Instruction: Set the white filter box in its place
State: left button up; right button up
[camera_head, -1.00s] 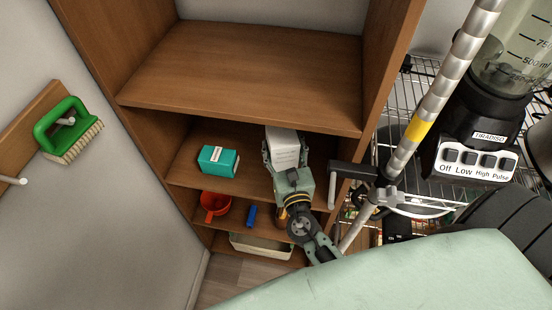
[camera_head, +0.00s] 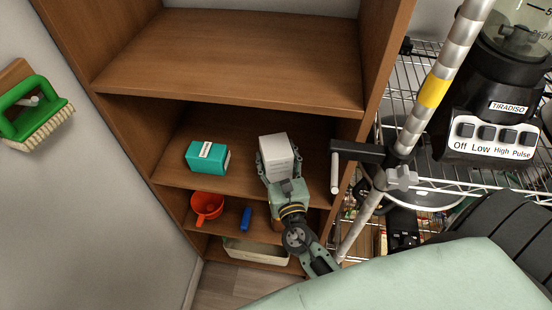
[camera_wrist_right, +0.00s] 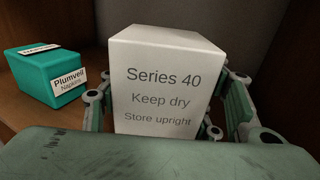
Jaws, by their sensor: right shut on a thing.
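The white filter box (camera_head: 276,152) is upright at the middle shelf of the wooden cabinet, to the right of the teal box. In the right wrist view the white box (camera_wrist_right: 172,85) reads "Series 40, Keep dry, Store upright". My right gripper (camera_head: 279,170) is shut on the box, with a finger on each side of it. In the right wrist view the fingers of my right gripper (camera_wrist_right: 170,108) show at the box's sides. Whether the box's base touches the shelf is hidden behind the gripper. My left gripper is not in view.
A teal napkin box (camera_head: 207,157) stands on the middle shelf (camera_head: 170,176). The cabinet's upper shelf (camera_head: 235,65) is bare. A metal pole (camera_head: 430,95) and wire rack stand at right.

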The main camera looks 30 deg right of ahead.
jog(key=shift+f, duration=0.15)
jog(key=o, duration=1.3)
jog(key=shift+o, duration=0.2)
jog(key=shift+s+r, duration=0.1)
jog(key=shift+r, duration=0.2)
jog(key=b+v, duration=0.3)
jog(key=v, duration=0.9)
jog(key=shift+b, duration=0.3)
jog(key=shift+a+f, duration=0.1)
jog(key=shift+f, duration=0.1)
